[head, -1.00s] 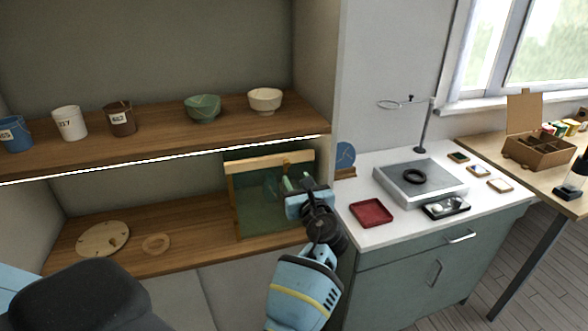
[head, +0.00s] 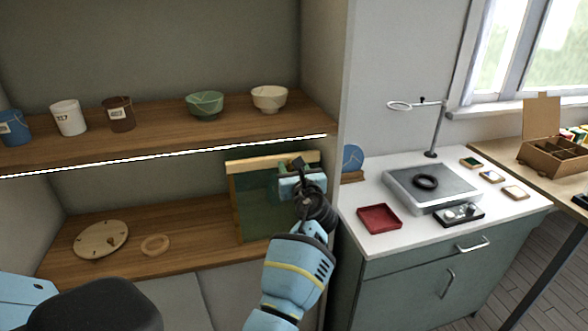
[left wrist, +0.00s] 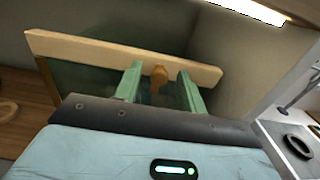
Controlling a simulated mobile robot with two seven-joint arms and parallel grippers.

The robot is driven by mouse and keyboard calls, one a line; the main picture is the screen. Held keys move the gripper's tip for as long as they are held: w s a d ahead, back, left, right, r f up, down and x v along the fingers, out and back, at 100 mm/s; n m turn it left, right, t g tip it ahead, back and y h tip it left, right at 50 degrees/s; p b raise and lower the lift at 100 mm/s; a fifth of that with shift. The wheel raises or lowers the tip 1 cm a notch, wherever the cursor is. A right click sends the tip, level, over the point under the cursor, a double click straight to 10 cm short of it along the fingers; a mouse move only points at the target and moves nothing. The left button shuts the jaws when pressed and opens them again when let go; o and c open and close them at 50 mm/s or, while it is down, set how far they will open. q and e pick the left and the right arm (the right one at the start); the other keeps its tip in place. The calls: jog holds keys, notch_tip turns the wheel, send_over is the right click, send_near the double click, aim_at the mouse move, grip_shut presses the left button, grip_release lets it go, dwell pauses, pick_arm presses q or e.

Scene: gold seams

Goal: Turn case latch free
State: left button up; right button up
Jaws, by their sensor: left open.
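The case (head: 250,165) stands on the lower shelf in the head view, with a pale wooden top rail and green-tinted panes. Its rail also shows in the left wrist view (left wrist: 85,49). The latch (left wrist: 159,78) is a small orange-brown knob on the rail, seen in the left wrist view. My left gripper (head: 296,169) is in front of the case's right part and hides the latch in the head view. In the left wrist view its two green fingers (left wrist: 160,70) are apart, one on each side of the latch. Contact with it cannot be told. My right gripper is not in view.
A round wooden disc (head: 101,239) and a ring (head: 155,245) lie left of the case. The upper shelf (head: 160,121), with cups and bowls, is above. The cabinet's side wall is close on the right. A white counter beyond holds a red tray (head: 380,219).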

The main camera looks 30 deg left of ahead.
pick_arm(q)
jog(key=shift+c, duration=0.3)
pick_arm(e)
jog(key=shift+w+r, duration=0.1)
pick_arm(q)
grip_shut()
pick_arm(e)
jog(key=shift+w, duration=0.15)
